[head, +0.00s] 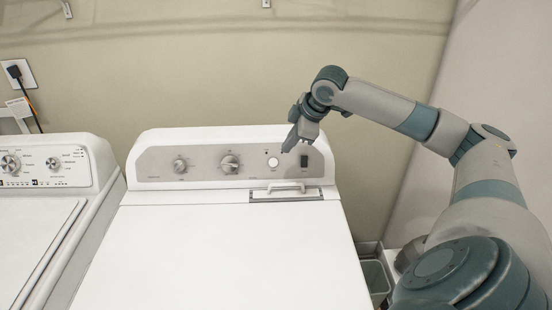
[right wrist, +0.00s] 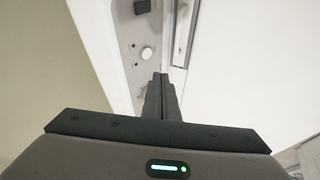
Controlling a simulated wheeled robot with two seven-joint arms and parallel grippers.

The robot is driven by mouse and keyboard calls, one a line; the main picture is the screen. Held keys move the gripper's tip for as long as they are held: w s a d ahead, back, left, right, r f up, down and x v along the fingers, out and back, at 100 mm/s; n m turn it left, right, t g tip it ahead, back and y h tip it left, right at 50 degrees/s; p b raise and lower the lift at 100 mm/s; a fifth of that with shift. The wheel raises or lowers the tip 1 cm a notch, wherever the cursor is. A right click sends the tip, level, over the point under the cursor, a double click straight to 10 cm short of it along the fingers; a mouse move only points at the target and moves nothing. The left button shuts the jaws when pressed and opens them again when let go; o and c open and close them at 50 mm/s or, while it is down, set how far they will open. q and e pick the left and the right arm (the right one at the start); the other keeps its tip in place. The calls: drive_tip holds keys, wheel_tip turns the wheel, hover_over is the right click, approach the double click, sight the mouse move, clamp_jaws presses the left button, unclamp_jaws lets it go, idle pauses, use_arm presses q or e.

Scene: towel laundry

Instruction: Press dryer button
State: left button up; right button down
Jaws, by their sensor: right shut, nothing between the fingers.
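The dryer (head: 220,250) is the white machine in the middle of the head view, with a grey control panel (head: 205,166) along its back. A round white button (head: 273,162) sits on the panel, right of two knobs. It also shows in the right wrist view as a white disc (right wrist: 147,53). My right gripper (head: 286,149) is shut and empty, its tips pointing down beside the button, slightly up and right of it in the head view. In the right wrist view the closed fingertips (right wrist: 160,76) lie just below the button. A visible gap separates tips and button there. My left gripper is not in view.
A dark rocker switch (head: 304,161) is right of the button. A handle (head: 285,189) lies below the panel. A second white machine (head: 40,200) stands at the left. A wall rises behind, and a bin (head: 376,280) stands right of the dryer. The dryer top is clear.

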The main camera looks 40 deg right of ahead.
drive_tip(key=p, duration=0.4)
approach(272, 166)
drive_tip(key=a+f, duration=0.2)
drive_tip(key=shift+s+a+f, duration=0.1)
drive_tip(key=shift+a+f, duration=0.05)
drive_tip(key=shift+a, duration=0.15)
drive_tip(key=shift+w+d+f+p, duration=0.4)
drive_tip(key=shift+w+d+f, duration=0.1)
drive_tip(key=shift+w+d, duration=0.15)
drive_tip(key=shift+w+d+f+p, duration=0.35)
drive_tip(key=shift+w+d+f, duration=0.15)
drive_tip(key=shift+w, duration=0.2)
